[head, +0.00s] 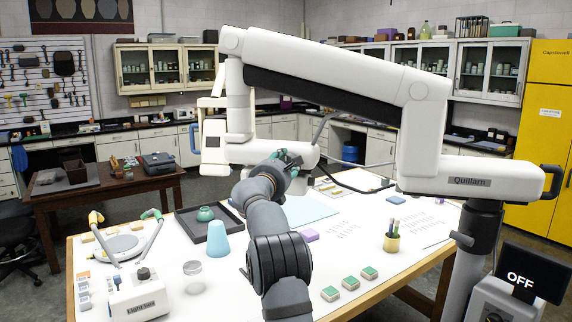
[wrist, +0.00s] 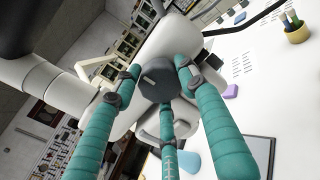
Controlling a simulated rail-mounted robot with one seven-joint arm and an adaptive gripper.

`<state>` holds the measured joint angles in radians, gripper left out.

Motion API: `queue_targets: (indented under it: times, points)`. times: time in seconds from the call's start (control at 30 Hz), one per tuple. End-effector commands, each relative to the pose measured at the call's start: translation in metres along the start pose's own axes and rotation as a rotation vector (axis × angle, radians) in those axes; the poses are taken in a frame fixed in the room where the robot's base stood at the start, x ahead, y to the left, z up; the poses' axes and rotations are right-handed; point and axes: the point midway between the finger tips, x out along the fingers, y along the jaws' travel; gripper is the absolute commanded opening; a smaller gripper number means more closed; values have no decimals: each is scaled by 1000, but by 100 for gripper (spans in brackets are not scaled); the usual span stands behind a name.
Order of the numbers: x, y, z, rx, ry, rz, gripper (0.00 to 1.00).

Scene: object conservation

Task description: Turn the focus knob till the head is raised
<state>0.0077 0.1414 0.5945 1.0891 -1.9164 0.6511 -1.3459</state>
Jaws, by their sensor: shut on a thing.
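The white boom stand (head: 340,75), labelled Quillarn, reaches across the table from a grey post at the right. The white head (head: 214,141) hangs from the boom's left end, above the table. My gripper (head: 286,163) is raised beside the head's horizontal housing (head: 245,152). In the wrist view my gripper's teal fingers (wrist: 160,82) close around the dark round focus knob (wrist: 155,76), with fingertips at its sides. In the head view the knob is hidden behind my fingers. A black display (head: 520,281) at the post reads OFF.
Below lie a black tray with a green pot (head: 205,214), a light-blue cone (head: 217,240), a purple block (head: 309,235) and a pen cup (head: 391,240). A twin-arm lamp (head: 137,293) stands at the left. Green-topped blocks (head: 350,283) lie at the front edge.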

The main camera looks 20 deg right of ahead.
Motion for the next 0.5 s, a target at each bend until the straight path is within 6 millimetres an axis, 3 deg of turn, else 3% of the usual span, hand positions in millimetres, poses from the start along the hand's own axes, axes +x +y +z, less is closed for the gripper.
queue_targets:
  times: [0.07,0.1,0.4,0.5]
  points:
    - [0,0,2,-2,-4,0,15]
    - [0,0,2,-2,-4,0,42]
    - [0,0,1,0,-2,0,60]
    - [0,0,1,0,-2,0,60]
